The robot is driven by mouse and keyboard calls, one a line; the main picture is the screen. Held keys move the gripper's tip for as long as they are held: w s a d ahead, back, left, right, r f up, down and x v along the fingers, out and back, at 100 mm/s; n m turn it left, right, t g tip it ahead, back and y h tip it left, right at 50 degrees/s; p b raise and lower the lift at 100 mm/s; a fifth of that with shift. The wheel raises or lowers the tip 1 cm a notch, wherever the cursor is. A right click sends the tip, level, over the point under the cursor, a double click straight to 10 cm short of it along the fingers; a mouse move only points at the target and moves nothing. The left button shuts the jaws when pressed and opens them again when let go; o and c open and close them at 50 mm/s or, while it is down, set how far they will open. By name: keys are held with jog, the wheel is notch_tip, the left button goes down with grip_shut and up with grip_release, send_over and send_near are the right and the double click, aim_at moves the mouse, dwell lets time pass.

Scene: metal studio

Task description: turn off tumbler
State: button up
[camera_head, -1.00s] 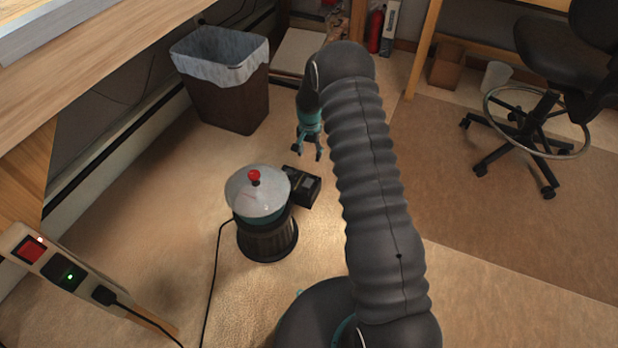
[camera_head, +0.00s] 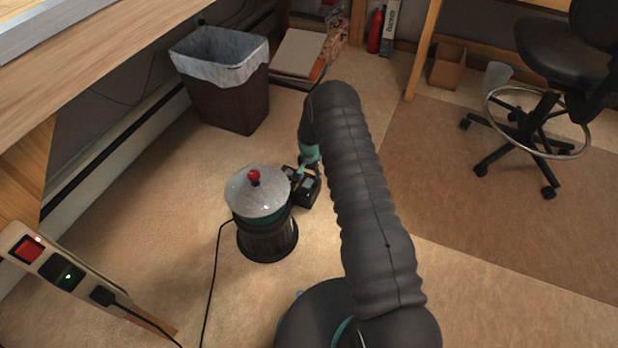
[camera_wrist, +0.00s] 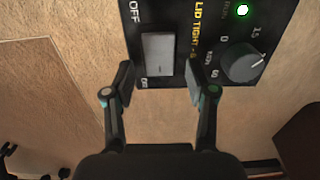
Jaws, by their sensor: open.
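The tumbler (camera_head: 266,236) is a dark ribbed drum with a clear lid and a red knob, standing on the floor in the head view. Its black control box (camera_head: 305,188) sits beside it on the right. In the wrist view the control box (camera_wrist: 180,12) shows a grey rocker switch (camera_wrist: 158,54) with OFF at its upper end and ON at its lower end, a lit green light (camera_wrist: 242,10) and a round dial (camera_wrist: 243,62). My gripper (camera_wrist: 160,80) is open, its fingertips on either side of the switch's lower end; contact cannot be told.
A power strip (camera_head: 49,264) with a red switch and a green light stands at the lower left, its cable on the floor. A lined bin (camera_head: 228,100) stands behind the tumbler. A wheeled chair (camera_head: 555,55) is at the right.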

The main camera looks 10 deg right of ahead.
jog(key=shift+f, duration=0.15)
grip_shut()
jog(key=shift+s+a+t+h+b, duration=0.1)
jog(key=shift+t+h+b, duration=0.2)
jog(key=shift+t+b, duration=0.1)
jog(key=shift+f+t+h+b, duration=0.25)
jog(key=shift+t+h+b, duration=0.05)
jog(key=shift+b, duration=0.85)
jog(key=shift+t+b, duration=0.3)
jog(key=shift+b, duration=0.9)
jog(key=shift+s+r+h+b, duration=0.15)
jog(key=shift+r+h+b, duration=0.2)
jog(key=shift+b, duration=0.25)
